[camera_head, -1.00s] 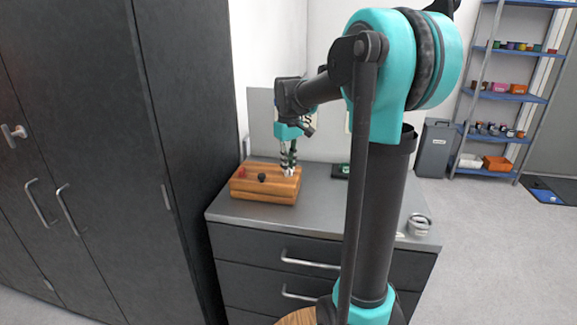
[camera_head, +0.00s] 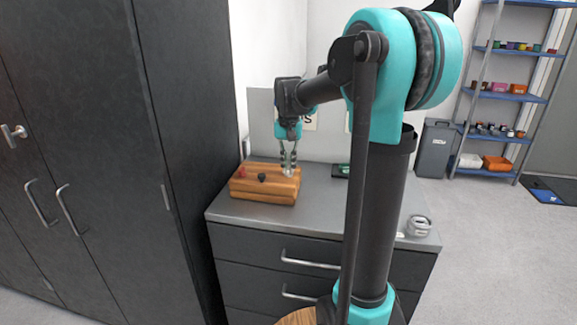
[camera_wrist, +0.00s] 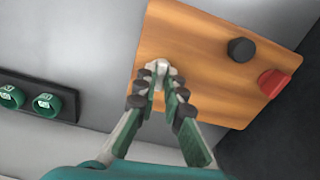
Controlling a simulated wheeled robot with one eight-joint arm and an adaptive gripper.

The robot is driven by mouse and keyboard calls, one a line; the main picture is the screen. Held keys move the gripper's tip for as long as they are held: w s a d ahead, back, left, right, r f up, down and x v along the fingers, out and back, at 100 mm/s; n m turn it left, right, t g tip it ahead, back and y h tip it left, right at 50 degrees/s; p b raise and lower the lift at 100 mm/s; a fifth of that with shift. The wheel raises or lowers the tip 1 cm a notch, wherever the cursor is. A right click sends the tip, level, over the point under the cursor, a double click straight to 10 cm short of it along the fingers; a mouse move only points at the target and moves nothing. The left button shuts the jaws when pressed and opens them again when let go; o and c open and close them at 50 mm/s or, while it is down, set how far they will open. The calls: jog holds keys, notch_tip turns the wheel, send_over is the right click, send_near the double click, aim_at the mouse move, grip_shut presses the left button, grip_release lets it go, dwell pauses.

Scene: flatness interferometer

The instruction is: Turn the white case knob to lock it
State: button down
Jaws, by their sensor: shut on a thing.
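The wooden case (camera_head: 250,192) stands on the grey cabinet top. The white knob (camera_wrist: 162,68) is on the case's wooden face, near one end, and shows between my fingertips in the wrist view. My gripper (camera_head: 288,172) points down at the case from above. In the wrist view my gripper (camera_wrist: 161,75) is shut on the white knob, with a fingertip on each side. The fingers hide part of the knob, so its exact turn angle cannot be told.
A black knob (camera_wrist: 241,50) and a red knob (camera_wrist: 273,83) sit on the same case, apart from my fingers. A dark block with green round parts (camera_wrist: 40,98) lies beside the case. A roundish grey item (camera_head: 418,225) stands near the cabinet top's right edge.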

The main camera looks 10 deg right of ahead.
jog(key=shift+m, duration=0.3)
dwell(0.4)
jog(key=c, duration=1.6)
grip_release()
notch_tip(320, 180, up, 12)
